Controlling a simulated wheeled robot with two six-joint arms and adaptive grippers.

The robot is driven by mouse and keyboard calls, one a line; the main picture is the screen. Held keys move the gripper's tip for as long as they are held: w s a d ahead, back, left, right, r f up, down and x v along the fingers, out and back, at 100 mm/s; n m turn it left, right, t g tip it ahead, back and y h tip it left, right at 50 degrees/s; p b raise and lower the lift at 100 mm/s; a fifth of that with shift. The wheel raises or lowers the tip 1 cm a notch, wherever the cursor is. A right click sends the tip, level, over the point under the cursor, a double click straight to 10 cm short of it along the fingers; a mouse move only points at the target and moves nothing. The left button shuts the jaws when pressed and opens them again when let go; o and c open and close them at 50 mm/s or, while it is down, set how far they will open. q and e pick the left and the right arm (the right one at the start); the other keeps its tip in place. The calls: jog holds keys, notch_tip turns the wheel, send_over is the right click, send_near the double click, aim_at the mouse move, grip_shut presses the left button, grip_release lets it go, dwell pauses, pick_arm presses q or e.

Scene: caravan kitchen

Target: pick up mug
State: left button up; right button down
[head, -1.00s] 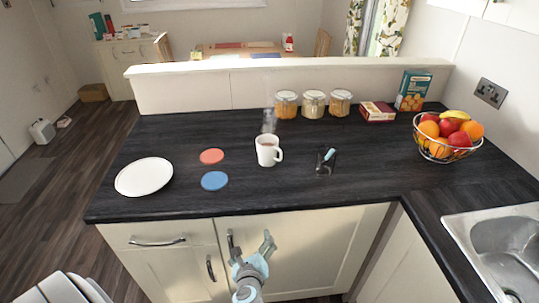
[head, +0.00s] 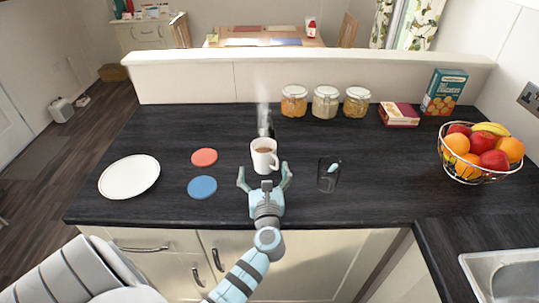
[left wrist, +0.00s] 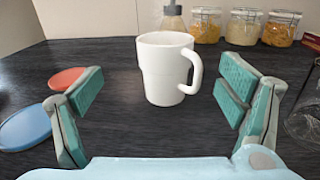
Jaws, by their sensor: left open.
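A white mug (head: 264,157) with brown liquid stands upright on the dark counter, its handle to the right. In the left wrist view the mug (left wrist: 166,70) is centred beyond the fingers. My left gripper (head: 265,180) is open, its two fingers spread just in front of the mug on the near side. In the left wrist view the teal finger pads (left wrist: 160,95) are empty, with the mug a little past them and not visibly touched. My right gripper is not in view.
A red coaster (head: 204,157), a blue coaster (head: 202,187) and a white plate (head: 129,176) lie to the left. A clear glass (head: 328,176) stands close on the right. A bottle (head: 264,118) and jars (head: 325,103) stand behind. A fruit basket (head: 482,153) is far right.

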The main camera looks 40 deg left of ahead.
aim_at(261, 156)
pick_arm(q)
jog(key=x, duration=0.4)
jog(key=shift+a+r, duration=0.2)
jog(key=shift+a, duration=0.1)
jog(key=w, duration=0.1)
jog(key=w+a+b, duration=0.1)
jog(key=w, duration=0.1)
jog(key=w+a+f, duration=0.1)
jog(key=shift+w+a+b, duration=0.15)
jog(key=shift+w+b, duration=0.15)
jog(key=shift+w, duration=0.1)
jog(key=shift+w+a, duration=0.25)
jog(key=shift+s+a+r, duration=0.1)
jog(key=shift+s+r, duration=0.05)
jog(key=shift+c, duration=1.1)
jog(key=c, duration=1.4)
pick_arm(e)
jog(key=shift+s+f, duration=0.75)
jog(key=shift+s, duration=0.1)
pick_arm(q)
jog(key=shift+r, duration=0.15)
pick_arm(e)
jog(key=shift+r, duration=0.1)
